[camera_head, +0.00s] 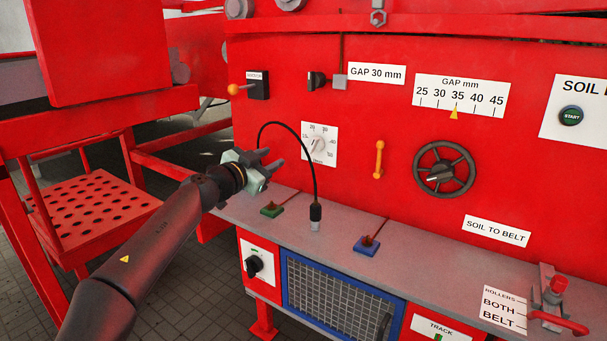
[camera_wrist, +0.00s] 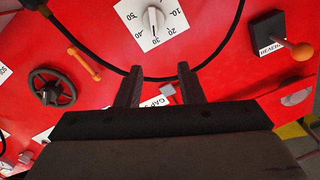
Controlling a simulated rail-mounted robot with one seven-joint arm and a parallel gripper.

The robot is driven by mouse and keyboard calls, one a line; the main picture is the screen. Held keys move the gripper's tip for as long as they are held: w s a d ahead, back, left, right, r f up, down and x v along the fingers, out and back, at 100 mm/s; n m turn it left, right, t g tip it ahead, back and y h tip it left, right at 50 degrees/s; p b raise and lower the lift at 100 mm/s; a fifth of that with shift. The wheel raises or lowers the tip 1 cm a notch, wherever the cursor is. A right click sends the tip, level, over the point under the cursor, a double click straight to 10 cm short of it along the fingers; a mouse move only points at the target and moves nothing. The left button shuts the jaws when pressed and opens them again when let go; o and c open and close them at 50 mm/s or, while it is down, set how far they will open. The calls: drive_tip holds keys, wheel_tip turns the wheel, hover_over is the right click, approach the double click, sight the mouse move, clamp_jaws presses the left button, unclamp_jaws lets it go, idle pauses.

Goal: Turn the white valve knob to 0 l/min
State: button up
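The white valve knob (camera_head: 318,143) sits on a square white dial plate (camera_head: 331,157) on the red panel. In the wrist view the knob (camera_wrist: 153,19) is at the top centre, and its plate shows 10, 20, 30, 40 and 50. One end of its ridge lies toward the 30; the exact pointer mark is too small to tell. My gripper (camera_head: 270,162) is left of the dial and slightly lower, apart from it. In the wrist view its two fingers (camera_wrist: 160,86) are spread with nothing between them. The 0 mark is not readable.
A black cable (camera_head: 312,165) arcs between my gripper and the dial to a plug on the grey ledge (camera_head: 340,235). An orange handle (camera_head: 379,159) and a black handwheel (camera_head: 443,170) are right of the dial. A black switch with an orange-tipped lever (camera_head: 257,86) is above left.

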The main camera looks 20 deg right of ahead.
sight(310, 149)
drive_tip(key=p+x, duration=0.1)
drive_tip(key=x, duration=0.4)
drive_tip(key=f+p+x, duration=0.1)
drive_tip(key=x, duration=0.4)
drive_tip(key=f+x, duration=0.1)
drive_tip(key=x, duration=0.5)
drive_tip(key=shift+f+p, duration=0.25)
drive_tip(key=shift+p, duration=0.15)
drive_tip(key=shift+w+d+f, duration=0.15)
drive_tip(key=shift+w+d, duration=0.25)
drive_tip(key=shift+d, duration=0.15)
clamp_jaws()
